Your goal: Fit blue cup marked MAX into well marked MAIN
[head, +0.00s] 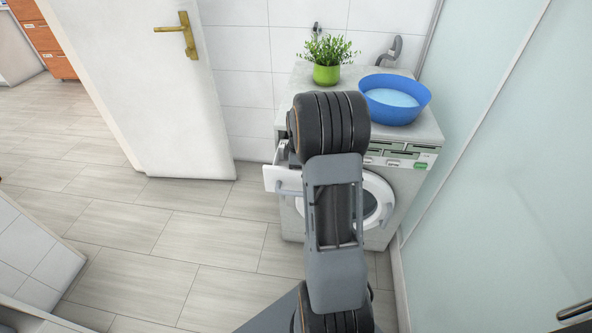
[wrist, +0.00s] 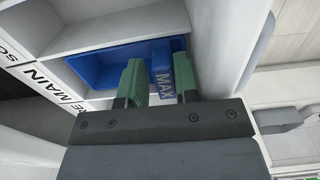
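The blue cup (wrist: 92,67) shows in the wrist view over the white drawer, with a raised tab lettered MAX. My gripper (wrist: 158,78) has its two green fingers on either side of that tab, shut on it. The well marked MAIN (wrist: 44,82) is known by the lettering on the drawer's edge. The cup lies close to the label beside it, which ends in RE. I cannot tell whether the cup sits down in a well or above it. In the head view the white drawer (head: 281,180) is pulled out of the washing machine, and my arm hides the cup.
The washing machine (head: 408,180) carries a green plant pot (head: 327,75) and a blue basin (head: 395,112) of water on top. A white door (head: 170,110) stands to the left, a frosted glass panel (head: 510,170) to the right. Tiled floor at left is clear.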

